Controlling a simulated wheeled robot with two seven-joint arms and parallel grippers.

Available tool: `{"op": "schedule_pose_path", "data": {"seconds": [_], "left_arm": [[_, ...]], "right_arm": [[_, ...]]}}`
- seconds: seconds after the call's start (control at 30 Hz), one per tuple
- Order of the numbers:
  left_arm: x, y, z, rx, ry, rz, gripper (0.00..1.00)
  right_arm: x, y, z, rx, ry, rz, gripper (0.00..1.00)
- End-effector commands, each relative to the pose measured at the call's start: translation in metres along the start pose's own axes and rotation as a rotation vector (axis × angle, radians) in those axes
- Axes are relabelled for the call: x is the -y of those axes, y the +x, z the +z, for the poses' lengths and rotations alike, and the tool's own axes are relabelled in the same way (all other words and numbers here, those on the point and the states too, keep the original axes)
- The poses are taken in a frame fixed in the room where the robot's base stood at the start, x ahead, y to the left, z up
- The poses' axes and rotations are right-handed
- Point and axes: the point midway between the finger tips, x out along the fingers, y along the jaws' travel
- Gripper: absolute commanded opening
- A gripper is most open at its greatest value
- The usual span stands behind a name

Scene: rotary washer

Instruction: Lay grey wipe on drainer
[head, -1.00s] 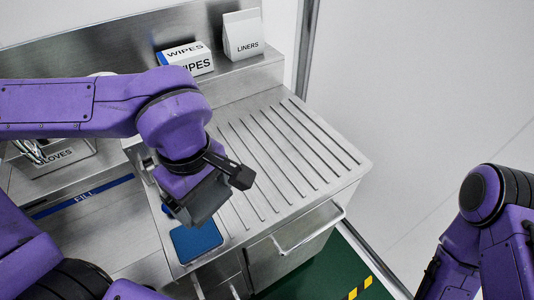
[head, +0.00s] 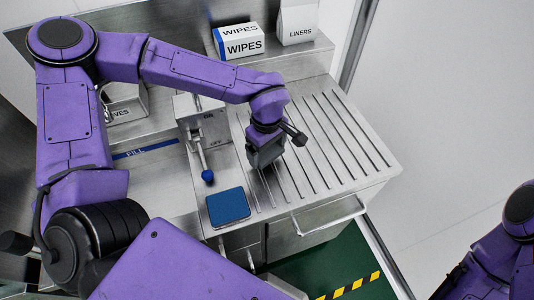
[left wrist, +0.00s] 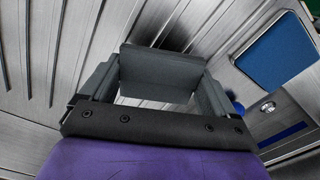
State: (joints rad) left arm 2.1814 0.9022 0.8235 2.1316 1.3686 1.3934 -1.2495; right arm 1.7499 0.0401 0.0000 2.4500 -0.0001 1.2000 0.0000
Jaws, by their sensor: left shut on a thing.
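The drainer (head: 345,150) is the ribbed steel top at the right of the washer unit. My left gripper (head: 266,160) is over the left part of the drainer's ribs, pointing down. In the left wrist view, a flat dark grey piece, which I take for the grey wipe (left wrist: 160,75), stands between the two grey fingers, and the gripper is shut on it. Ribs show close behind it; whether it touches them I cannot tell. In the head view the wipe is hard to separate from the grey fingers. My right gripper is not in view.
A blue pad (head: 228,206) lies at the drainer's front left corner. A lever with a blue knob (head: 207,176) stands left of my gripper. WIPES (head: 240,42) and LINERS (head: 298,22) boxes stand on the back ledge. The drainer's right part is clear.

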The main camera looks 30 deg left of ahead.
Motion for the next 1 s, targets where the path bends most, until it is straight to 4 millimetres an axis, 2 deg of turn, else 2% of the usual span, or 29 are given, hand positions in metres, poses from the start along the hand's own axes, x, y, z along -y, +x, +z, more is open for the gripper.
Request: {"op": "schedule_pose_path", "data": {"seconds": [0.03, 0.13, 0.53, 0.57, 0.6, 0.87, 1.0], "left_arm": [[0.002, 0.011, 0.001, 0.001, 0.003, -0.006, 0.61], [0.002, 0.025, 0.001, 0.001, 0.002, -0.004, 0.61], [0.002, 0.032, 0.001, 0.000, 0.001, -0.002, 0.61], [0.002, 0.031, 0.001, 0.001, 0.001, -0.001, 0.95], [0.002, 0.031, 0.001, 0.001, 0.001, -0.001, 1.00], [0.001, 0.028, 0.001, 0.000, 0.001, 0.000, 1.00], [0.000, 0.004, 0.001, -0.001, 0.000, 0.004, 1.00]], "right_arm": [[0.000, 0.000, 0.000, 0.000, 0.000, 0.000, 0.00], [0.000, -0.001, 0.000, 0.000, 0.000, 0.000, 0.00], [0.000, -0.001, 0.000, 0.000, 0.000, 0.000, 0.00], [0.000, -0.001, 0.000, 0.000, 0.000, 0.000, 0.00], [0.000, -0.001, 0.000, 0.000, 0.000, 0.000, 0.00], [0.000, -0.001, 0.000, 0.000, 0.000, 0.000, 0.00], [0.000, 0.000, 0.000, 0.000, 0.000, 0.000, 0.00]]}}
